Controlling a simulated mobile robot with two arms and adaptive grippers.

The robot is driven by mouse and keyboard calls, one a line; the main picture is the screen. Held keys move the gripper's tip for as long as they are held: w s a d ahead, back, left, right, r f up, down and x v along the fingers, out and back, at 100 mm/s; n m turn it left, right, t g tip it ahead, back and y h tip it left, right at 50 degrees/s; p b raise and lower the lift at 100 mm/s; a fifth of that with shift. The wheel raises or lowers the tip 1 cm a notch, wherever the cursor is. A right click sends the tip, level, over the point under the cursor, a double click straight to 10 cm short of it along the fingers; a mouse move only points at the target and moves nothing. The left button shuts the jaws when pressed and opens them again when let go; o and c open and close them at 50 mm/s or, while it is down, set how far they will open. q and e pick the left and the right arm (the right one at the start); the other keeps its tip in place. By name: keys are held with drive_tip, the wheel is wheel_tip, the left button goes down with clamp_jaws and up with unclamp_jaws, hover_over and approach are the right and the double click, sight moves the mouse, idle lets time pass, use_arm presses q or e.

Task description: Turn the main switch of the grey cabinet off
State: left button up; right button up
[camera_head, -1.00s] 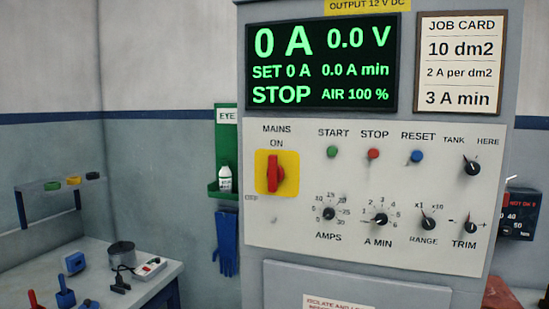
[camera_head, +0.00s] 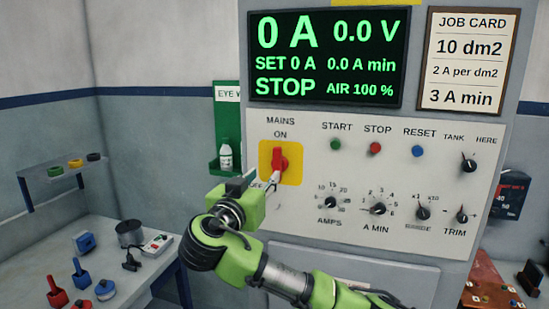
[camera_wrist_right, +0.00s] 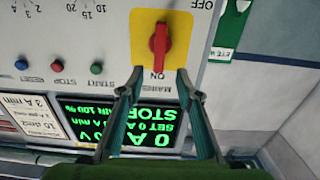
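The main switch is a red handle (camera_head: 280,157) on a yellow plate (camera_head: 265,150) on the front of the grey cabinet (camera_head: 450,150). The handle stands upright, in line with the ON label. In the right wrist view, which is upside down, the red handle (camera_wrist_right: 159,46) shows between and just beyond my right gripper's fingertips (camera_wrist_right: 160,75). The fingers are spread, with nothing between them. In the head view my right gripper (camera_head: 264,183) is just below the handle and hides part of the plate and the OFF label. My left gripper is not in view.
The display (camera_head: 330,57) reads 0 A, 0.0 V and STOP. Push buttons and dials, such as the AMPS dial (camera_head: 330,203), sit close to the right of the switch. A green eyewash holder (camera_head: 226,115) hangs to the left. A table (camera_head: 130,275) with tools stands lower left.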

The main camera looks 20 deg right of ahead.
sight(276, 163)
drive_tip(key=p+x, duration=0.4)
drive_tip(key=x, duration=0.5)
drive_tip(key=shift+w+d+r+p, duration=0.1)
drive_tip(key=shift+d+r+p, duration=0.1)
drive_tip(key=shift+p, duration=0.1)
drive_tip(key=shift+w+d+f, duration=0.15)
drive_tip(key=shift+w+d, duration=0.1)
drive_tip(key=shift+w, duration=0.15)
clamp_jaws()
